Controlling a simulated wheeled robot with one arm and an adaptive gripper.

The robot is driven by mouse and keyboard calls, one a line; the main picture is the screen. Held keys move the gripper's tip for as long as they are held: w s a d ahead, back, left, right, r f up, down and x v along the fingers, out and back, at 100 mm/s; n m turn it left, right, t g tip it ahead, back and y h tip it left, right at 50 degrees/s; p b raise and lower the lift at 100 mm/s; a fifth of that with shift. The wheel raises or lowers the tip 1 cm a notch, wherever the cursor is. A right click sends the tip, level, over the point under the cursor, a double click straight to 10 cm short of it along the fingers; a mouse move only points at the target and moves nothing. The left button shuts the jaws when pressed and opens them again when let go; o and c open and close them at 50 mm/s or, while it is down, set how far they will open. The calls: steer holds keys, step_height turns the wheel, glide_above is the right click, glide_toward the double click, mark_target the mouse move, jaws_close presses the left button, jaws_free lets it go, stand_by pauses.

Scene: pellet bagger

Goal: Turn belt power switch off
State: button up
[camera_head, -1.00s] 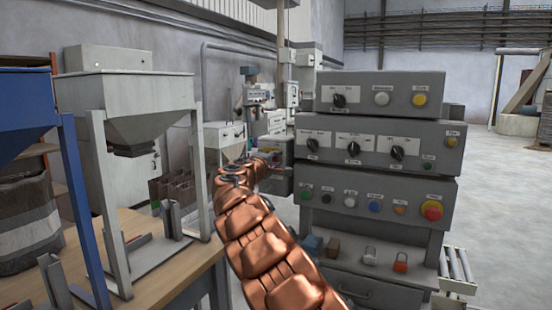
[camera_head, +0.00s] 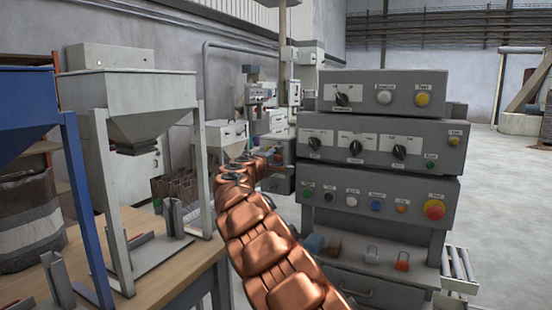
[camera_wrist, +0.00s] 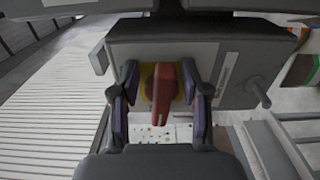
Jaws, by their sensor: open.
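In the wrist view, a red switch handle (camera_wrist: 161,92) sits on a yellow plate (camera_wrist: 148,82) on the face of a grey box (camera_wrist: 210,52). The handle points toward the bottom of the picture. My gripper (camera_wrist: 160,84) is open, with one finger on each side of the handle. Gaps show between the fingers and the handle, so it does not look gripped. In the head view my copper-coloured arm reaches away toward the machinery, and the switch cannot be made out there.
A stacked control panel (camera_head: 380,145) with knobs and buttons stands right of my arm. A hopper on a frame (camera_head: 130,105) and a wooden table (camera_head: 170,265) are at left. In the wrist view, a small knob (camera_wrist: 257,92) sticks out beside the box.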

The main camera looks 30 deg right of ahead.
steer(key=shift+a, duration=0.1)
steer(key=v, duration=1.1)
steer(key=shift+s+a, duration=0.25)
steer(key=shift+a, duration=0.1)
steer(key=shift+s, duration=0.1)
